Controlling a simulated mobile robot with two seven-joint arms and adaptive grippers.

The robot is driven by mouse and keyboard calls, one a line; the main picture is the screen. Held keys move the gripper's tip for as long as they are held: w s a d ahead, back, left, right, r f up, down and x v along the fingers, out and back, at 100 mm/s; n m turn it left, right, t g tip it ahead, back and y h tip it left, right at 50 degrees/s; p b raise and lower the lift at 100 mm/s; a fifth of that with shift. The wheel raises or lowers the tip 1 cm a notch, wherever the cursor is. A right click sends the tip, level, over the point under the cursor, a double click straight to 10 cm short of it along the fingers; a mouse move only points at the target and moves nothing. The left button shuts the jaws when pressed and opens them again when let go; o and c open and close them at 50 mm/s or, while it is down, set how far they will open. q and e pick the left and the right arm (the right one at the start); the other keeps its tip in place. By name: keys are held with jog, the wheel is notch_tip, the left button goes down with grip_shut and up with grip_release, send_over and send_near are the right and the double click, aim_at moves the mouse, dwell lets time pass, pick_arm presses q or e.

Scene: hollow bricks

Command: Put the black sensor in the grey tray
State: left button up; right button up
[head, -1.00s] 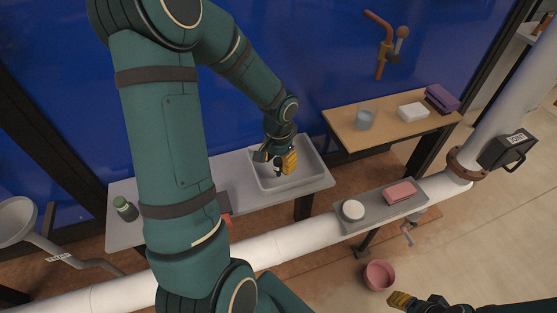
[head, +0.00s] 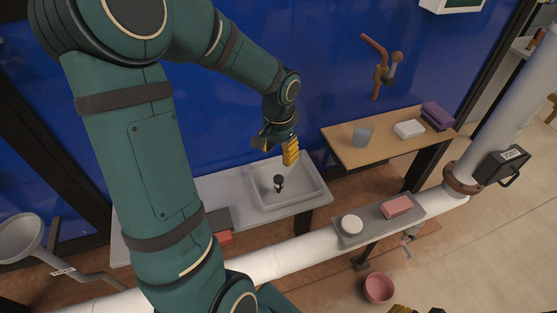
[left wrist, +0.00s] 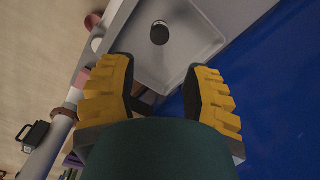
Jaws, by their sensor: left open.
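The black sensor (head: 279,184) stands inside the grey tray (head: 304,188), near the middle of its floor. My left gripper (head: 276,149) is above the tray's back side, open and empty, clear of the sensor. In the left wrist view the sensor (left wrist: 159,33) is a dark round shape on the tray floor (left wrist: 190,42), beyond the spread yellow fingers of my left gripper (left wrist: 160,78). My right gripper (head: 403,309) shows only as a sliver at the bottom edge, and its jaws are mostly cut off.
The tray is on a pale bench (head: 312,204). A wooden table (head: 372,151) at right holds a clear cup (head: 361,136), a white block (head: 409,130) and a purple item (head: 437,116). A grey shelf (head: 372,222) on the white pipe (head: 285,262) holds a white disc (head: 351,224) and a pink block (head: 397,206).

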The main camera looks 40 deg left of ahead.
pick_arm(q)
jog(key=w+d+f+h, duration=0.1)
jog(key=d+f+h, duration=0.2)
jog(key=d+f, duration=1.25)
jog(key=s+d+f, duration=0.3)
jog(key=d, duration=0.2)
jog(key=s+d+f+n+t+h, duration=0.1)
jog(key=s+d+f, duration=0.2)
jog(key=d, duration=0.3)
jog(key=shift+s+f+t, duration=0.3)
jog(key=shift+s+f, duration=0.05)
jog(key=shift+f, duration=0.15)
jog(key=shift+a, duration=0.1)
